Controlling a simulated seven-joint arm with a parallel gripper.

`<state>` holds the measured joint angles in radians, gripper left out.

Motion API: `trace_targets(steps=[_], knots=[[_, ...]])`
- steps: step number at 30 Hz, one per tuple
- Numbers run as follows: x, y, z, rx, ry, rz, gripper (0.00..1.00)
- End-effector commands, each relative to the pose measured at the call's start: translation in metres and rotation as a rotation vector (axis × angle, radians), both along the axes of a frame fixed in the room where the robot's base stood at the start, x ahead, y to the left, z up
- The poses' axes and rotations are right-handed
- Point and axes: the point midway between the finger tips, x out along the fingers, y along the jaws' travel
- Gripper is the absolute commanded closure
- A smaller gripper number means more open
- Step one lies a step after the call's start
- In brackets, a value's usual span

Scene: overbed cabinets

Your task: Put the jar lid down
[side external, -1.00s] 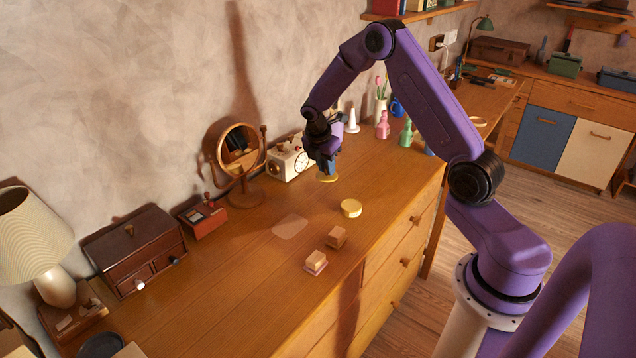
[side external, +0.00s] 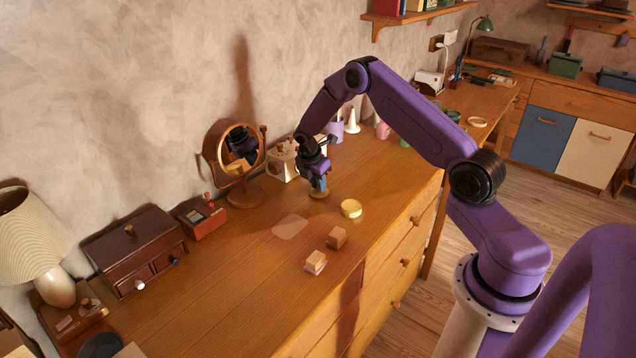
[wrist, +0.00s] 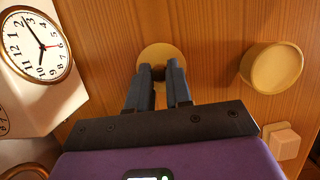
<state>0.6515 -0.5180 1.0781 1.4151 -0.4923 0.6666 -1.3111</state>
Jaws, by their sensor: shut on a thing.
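My gripper (side external: 320,186) points down over the wooden dresser top (side external: 232,262). In the wrist view its two fingers (wrist: 159,72) are shut on the small dark knob of the jar lid (wrist: 158,52), a round yellow-tan disc. The lid also shows under the fingers in the side view (side external: 318,195), at or just above the wood; I cannot tell whether it touches. A round yellow jar (side external: 351,208) stands apart from it on the dresser, nearer the front edge. It also shows at the right of the wrist view (wrist: 272,67).
A white clock (side external: 283,162) and a round mirror (side external: 234,160) stand behind my gripper, near the wall. Two small wooden blocks (side external: 337,237) (side external: 315,262) and a pale flat patch (side external: 290,227) lie nearer the camera. The wood around the lid is clear.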

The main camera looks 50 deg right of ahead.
Motion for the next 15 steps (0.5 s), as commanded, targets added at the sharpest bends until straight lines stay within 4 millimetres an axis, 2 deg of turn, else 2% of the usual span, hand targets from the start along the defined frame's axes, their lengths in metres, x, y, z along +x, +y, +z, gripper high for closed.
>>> trace_targets(steps=[7,8,10,15], knots=[[-0.0003,-0.0001,-0.0031,0.0,0.001,0.001,1.0],[-0.0003,-0.0001,-0.0035,0.0,0.001,0.001,0.77],[-0.0002,-0.0002,-0.0032,0.0,0.0,0.0,0.55],[-0.0003,-0.0002,-0.003,0.0,0.001,0.0,0.55]])
